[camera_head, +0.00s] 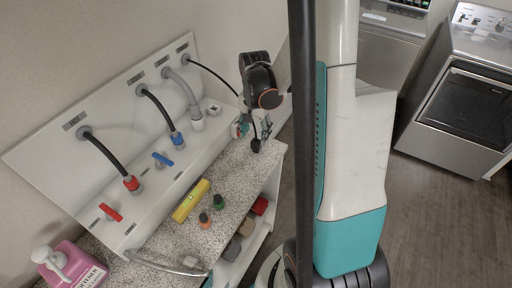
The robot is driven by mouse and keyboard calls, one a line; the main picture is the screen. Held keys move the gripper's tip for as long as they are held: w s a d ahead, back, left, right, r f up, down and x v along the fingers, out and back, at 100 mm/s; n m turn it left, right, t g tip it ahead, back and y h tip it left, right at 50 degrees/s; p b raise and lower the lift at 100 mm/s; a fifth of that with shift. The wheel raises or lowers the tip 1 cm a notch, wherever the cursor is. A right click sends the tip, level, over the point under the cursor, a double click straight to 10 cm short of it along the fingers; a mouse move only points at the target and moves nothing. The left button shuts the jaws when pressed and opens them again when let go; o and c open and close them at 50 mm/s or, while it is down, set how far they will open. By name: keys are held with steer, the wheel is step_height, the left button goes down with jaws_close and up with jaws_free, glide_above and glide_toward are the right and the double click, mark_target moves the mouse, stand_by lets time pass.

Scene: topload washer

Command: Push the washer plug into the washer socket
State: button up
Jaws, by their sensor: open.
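My gripper (254,129) points down over the back right corner of the speckled countertop (235,158). Its fingers are apart. A small black plug (256,146) is just below the fingers, near the counter's right edge. A thin black cord (212,76) runs from the back panel toward the gripper, which hides part of it. I cannot tell whether the fingers touch the plug or cord. A small whitish box (214,109), which looks like the socket, is on the white ledge left of the gripper.
Hoses with red (131,183), blue (177,139) and white (197,122) ends connect to the ledge. My column and arm block the centre.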

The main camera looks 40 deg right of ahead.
mark_target(256, 141)
steer(key=shift+d+f+b, duration=0.15)
steer(key=shift+f+b, duration=0.45)
steer(key=shift+f, duration=0.85)
steer(key=shift+d+f+b, duration=0.15)
steer(key=shift+f+b, duration=0.4)
steer(key=shift+f, duration=0.9)
steer(key=c, duration=1.2)
